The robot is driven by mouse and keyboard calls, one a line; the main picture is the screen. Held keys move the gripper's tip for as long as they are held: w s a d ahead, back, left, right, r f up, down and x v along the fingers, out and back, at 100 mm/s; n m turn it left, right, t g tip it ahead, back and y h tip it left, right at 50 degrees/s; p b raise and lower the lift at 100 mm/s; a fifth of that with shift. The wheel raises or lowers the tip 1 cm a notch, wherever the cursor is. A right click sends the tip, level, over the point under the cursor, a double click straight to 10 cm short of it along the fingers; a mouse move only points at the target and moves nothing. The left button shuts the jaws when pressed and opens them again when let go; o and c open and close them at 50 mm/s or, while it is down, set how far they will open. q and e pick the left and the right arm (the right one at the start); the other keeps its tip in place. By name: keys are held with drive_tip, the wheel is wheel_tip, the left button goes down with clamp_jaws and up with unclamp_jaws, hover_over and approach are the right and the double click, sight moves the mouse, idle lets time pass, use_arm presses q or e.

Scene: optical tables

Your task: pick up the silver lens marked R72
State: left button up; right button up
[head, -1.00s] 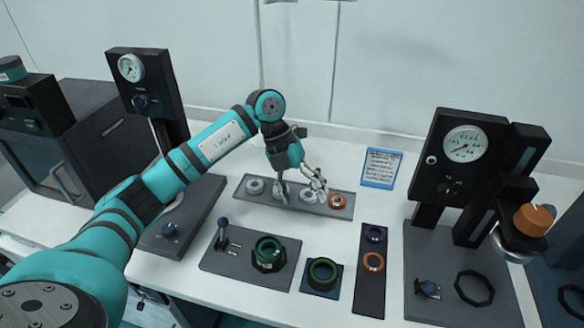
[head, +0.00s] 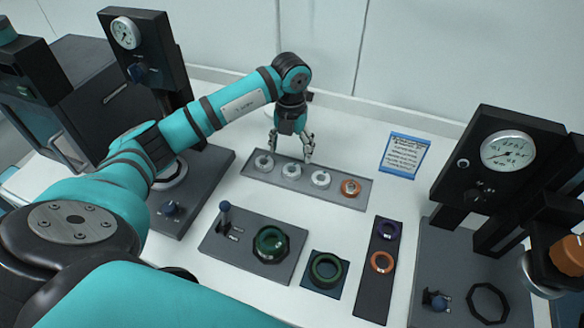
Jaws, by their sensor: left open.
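Three silver lenses lie in a row in a grey tray: a left one (head: 264,162), a middle one (head: 291,170) and a right one (head: 320,179). Their markings are too small to read, so I cannot tell which is R72. An orange-ringed lens (head: 350,187) lies at the tray's right end. My left gripper (head: 290,152) is open and empty, fingers pointing down, at the tray's back edge in the picture, just behind the left and middle silver lenses. Its exact height is hard to tell. My right gripper is not in view.
The grey tray (head: 335,194) stands on the white table. In front are a dark plate with a green-ringed lens (head: 270,243), another green ring (head: 325,269) and a strip with purple and orange rings (head: 374,298). Gauge stands (head: 127,33) (head: 508,151) rise left and right.

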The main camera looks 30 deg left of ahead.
sight(292, 169)
use_arm(q)
drive_tip(key=shift+f, duration=1)
drive_tip(key=f+p, duration=0.2)
drive_tip(key=f, duration=0.2)
drive_tip(key=shift+d+f, duration=0.2)
drive_tip(key=shift+f, duration=0.3)
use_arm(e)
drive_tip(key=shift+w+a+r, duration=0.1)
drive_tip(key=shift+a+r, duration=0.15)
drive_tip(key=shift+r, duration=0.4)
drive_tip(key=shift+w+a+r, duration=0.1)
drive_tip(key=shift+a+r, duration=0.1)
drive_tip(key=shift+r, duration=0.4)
use_arm(q)
drive_tip(key=shift+c, duration=0.4)
drive_tip(key=c, duration=1.2)
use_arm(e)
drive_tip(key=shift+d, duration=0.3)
